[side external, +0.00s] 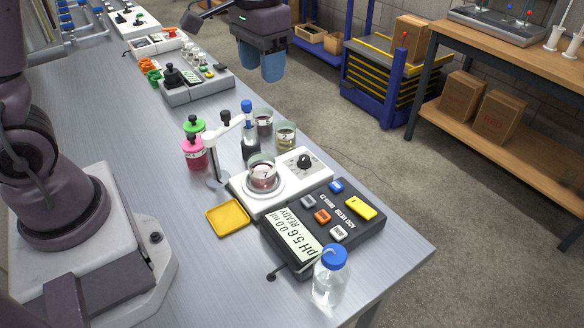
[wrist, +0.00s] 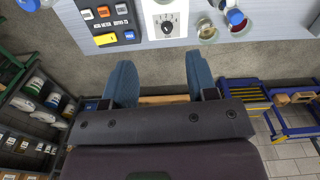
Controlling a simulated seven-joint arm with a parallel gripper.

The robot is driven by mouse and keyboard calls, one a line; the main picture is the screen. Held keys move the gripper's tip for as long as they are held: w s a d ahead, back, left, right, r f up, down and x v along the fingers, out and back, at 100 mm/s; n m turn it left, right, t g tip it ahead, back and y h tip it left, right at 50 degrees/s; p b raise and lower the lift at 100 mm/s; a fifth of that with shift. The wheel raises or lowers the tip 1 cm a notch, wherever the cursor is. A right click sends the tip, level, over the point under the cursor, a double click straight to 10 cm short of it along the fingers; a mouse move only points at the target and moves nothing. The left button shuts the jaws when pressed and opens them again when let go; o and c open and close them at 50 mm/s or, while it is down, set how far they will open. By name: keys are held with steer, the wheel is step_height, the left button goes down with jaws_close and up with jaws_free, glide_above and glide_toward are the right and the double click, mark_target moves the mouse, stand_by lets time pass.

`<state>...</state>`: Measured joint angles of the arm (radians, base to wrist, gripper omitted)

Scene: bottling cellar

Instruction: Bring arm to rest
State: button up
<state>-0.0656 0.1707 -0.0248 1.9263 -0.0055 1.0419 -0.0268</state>
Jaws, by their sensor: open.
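My gripper (side external: 261,68) hangs high, out past the far right edge of the bench, with its blue fingers pointing down. In the wrist view my gripper (wrist: 160,85) shows two blue fingers spread apart with nothing between them. It is open and empty, and touches nothing. My arm's base stands on the bench (side external: 110,130) at the left; the middle of the arm is out of the side view.
A pH meter (side external: 318,228), a stirrer (side external: 290,180) with a beaker (side external: 262,172), a wash bottle (side external: 330,278), a yellow tray (side external: 228,218) and a pink bottle (side external: 194,153) stand on the bench. A blue cart (side external: 378,85) and shelved table (side external: 510,75) stand beyond open floor.

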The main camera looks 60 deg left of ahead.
steer(key=s+r+t, duration=0.2)
steer(key=s+r, duration=0.1)
steer(key=s, duration=0.4)
steer(key=s+d+r+t, duration=0.1)
steer(key=s+r+t, duration=0.2)
steer(key=s, duration=0.5)
steer(key=shift+s+d+r+m+t, duration=0.2)
steer(key=shift+s+r+m+t, duration=0.1)
steer(key=shift+r+m, duration=0.1)
